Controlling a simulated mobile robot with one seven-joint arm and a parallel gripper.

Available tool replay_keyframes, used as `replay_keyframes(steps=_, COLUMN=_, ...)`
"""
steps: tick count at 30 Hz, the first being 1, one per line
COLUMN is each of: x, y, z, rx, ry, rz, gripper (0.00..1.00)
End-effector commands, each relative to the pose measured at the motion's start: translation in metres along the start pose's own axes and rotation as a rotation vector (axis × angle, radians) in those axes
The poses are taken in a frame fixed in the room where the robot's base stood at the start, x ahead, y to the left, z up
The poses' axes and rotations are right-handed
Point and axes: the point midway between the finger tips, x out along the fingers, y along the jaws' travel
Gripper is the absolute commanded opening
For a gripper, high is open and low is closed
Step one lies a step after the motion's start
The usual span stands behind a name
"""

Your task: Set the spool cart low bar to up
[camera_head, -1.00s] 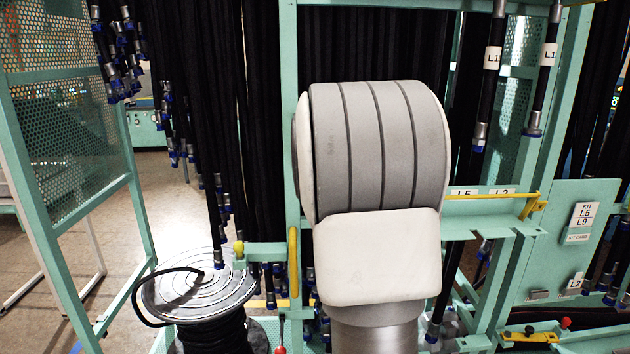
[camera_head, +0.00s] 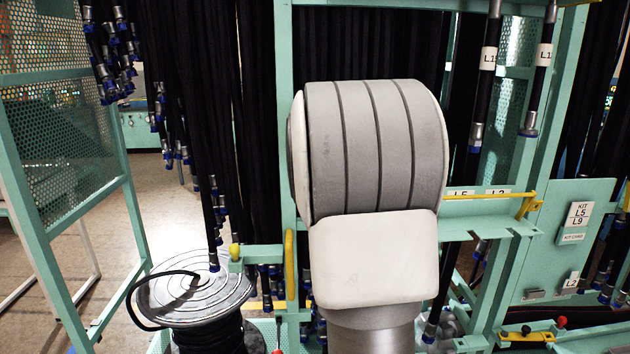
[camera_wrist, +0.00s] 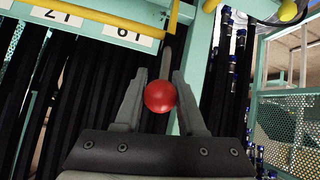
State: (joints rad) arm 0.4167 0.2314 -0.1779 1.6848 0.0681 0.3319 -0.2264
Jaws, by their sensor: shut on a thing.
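In the wrist view my gripper (camera_wrist: 163,98) is shut on a red ball knob (camera_wrist: 160,96), with one finger on each side of it. A narrow grey bar (camera_wrist: 167,55) runs from the knob toward a yellow bar (camera_wrist: 172,22) at the top. I cannot tell for sure that this is the low bar. In the head view my own arm hides the gripper and the knob. An upright yellow bar (camera_head: 290,265) stands just left of my arm, beside a yellow knob (camera_head: 235,251). A spool (camera_head: 193,292) with a black hose stands at the lower left.
Black hoses (camera_head: 205,110) hang close behind my arm. A yellow bar (camera_head: 490,196) crosses the green frame at right. Another bar with a red knob (camera_head: 562,322) lies at the lower right. A perforated green panel (camera_head: 60,130) stands at left, with open floor beyond.

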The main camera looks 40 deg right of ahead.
Motion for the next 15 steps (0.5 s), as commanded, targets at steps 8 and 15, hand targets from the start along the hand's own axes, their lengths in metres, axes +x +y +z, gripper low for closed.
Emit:
replay_keyframes(steps=8, x=0.0039, y=0.0001, z=0.0072, rx=0.000, ry=-0.016, rz=0.000, gripper=0.00)
replay_keyframes(steps=15, x=0.0042, y=0.0000, z=0.0080, rx=0.000, ry=-0.018, rz=-0.001, gripper=0.43)
